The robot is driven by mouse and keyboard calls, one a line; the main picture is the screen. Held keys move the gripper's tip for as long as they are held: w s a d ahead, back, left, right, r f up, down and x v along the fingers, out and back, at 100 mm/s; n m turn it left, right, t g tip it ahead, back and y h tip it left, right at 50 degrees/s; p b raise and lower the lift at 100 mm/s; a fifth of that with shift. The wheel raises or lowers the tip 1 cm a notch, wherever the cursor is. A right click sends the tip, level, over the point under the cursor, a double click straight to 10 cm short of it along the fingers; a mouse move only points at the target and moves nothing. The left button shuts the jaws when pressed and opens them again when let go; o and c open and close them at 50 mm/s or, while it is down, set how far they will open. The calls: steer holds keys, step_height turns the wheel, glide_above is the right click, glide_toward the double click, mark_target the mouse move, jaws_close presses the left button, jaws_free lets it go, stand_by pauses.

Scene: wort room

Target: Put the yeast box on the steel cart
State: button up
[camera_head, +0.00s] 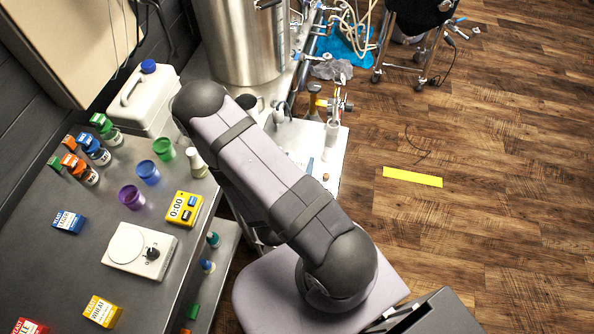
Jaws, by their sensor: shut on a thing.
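I cannot tell which thing is the yeast box. Small labelled boxes lie on the dark bench (60,270): a blue one (68,221), a yellow one (102,311) and a red one (30,326) cut by the bottom edge. A pale steel top (335,152), perhaps the steel cart, lies beyond my arm, partly hidden by it. My gripper is not visible; my arm crosses the middle of the view and its far end is hidden.
A large steel kettle (240,42) stands at the top, beside a white jug (145,98). Several coloured bottles and cups, a white stirrer plate (140,250) and a yellow timer (184,208) crowd the bench. Wood floor (500,150) at right is mostly clear.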

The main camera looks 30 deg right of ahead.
step_height(320, 180, down, 3)
steer(key=shift+r+b, duration=0.1)
steer(key=shift+b, duration=1)
steer(key=shift+f+p, duration=0.5)
steer(key=shift+f, duration=0.95)
steer(key=shift+f, duration=0.1)
steer(key=shift+f+p, duration=0.3)
steer(key=shift+f, duration=1.5)
steer(key=shift+f, duration=0.15)
steer(key=o, duration=1.1)
steer(key=shift+r, duration=0.25)
steer(key=shift+p+v, duration=1.2)
steer(key=shift+v, duration=2.5)
